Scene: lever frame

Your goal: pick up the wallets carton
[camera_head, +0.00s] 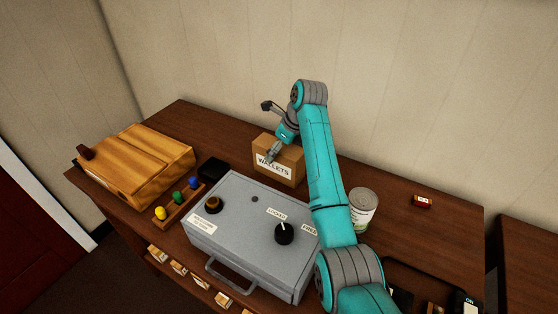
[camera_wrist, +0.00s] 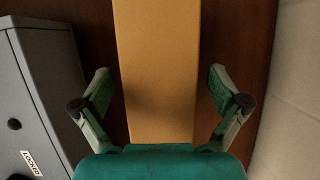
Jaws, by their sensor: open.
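The wallets carton (camera_head: 289,171) is a brown cardboard box with a white "WALLETS" label. It stands on the wooden table behind the grey box, near the wall. In the wrist view its plain tan top (camera_wrist: 158,75) runs between my open fingers, with dark gaps of table on both sides. My gripper (camera_head: 270,152) is above and at the carton in the head view, pointing down. It also shows in the wrist view (camera_wrist: 160,88), with one finger on each side of the carton and neither visibly touching it.
A grey metal box (camera_head: 240,225) with knobs and a handle stands in front of the carton. A wooden box (camera_head: 140,165), a black object (camera_head: 212,168) and coloured pegs (camera_head: 178,198) are left. A can (camera_head: 362,210) and small red box (camera_head: 423,201) are right. The wall is close behind.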

